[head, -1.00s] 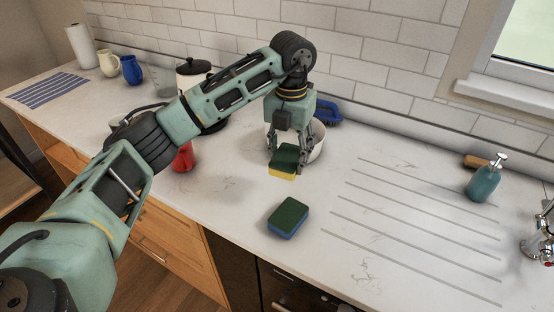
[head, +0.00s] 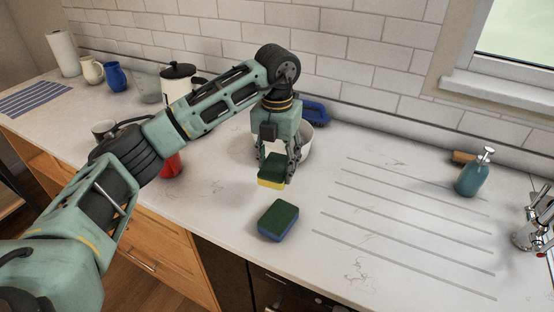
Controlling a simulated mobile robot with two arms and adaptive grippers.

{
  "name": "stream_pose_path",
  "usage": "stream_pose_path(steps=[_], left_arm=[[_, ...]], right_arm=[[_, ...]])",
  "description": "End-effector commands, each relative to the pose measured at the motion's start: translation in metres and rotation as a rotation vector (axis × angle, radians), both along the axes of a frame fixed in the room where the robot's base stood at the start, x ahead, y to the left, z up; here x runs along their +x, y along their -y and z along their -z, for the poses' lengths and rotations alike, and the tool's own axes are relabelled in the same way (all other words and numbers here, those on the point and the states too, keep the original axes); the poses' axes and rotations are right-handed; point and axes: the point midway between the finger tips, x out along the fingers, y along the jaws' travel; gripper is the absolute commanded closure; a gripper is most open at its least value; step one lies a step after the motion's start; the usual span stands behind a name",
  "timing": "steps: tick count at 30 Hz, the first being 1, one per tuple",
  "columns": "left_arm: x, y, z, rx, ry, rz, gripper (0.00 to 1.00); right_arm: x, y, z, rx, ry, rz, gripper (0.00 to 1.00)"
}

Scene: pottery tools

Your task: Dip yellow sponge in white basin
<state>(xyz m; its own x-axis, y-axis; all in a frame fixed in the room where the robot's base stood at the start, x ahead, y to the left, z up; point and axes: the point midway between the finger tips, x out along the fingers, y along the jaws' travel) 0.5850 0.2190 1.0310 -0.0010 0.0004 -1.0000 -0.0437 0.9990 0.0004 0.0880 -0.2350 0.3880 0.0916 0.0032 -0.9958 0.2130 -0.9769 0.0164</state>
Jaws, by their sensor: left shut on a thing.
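My left gripper (head: 275,169) points down over the counter and is shut on the yellow sponge (head: 271,183), which has a dark green top. The sponge appears held a little above the counter, in front of the white basin (head: 306,142). My right gripper is not in view.
A blue sponge with a green top (head: 278,220) lies on the counter in front. A red cup (head: 171,165) stands left, and a teal soap bottle (head: 471,179) right. The grooved counter to the right is clear.

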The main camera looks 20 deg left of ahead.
Motion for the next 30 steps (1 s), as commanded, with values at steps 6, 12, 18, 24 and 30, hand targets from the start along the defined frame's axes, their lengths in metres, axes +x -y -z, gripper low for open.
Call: stream_pose_path(steps=[6,12,18,24,30], left_arm=[[0.0,0.0,0.013,0.0,0.001,0.0,0.57],[0.0,0.0,0.023,0.0,0.001,0.0,0.57],[0.0,0.0,0.033,0.0,0.001,0.0,0.57],[0.0,0.0,0.043,0.0,0.001,0.0,0.57],[0.0,0.0,0.053,0.0,0.001,0.0,0.57]], right_arm=[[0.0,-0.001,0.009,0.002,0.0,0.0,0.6],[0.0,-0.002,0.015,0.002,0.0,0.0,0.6],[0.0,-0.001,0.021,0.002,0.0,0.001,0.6],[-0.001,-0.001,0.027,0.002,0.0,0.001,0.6],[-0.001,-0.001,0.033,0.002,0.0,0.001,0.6]])
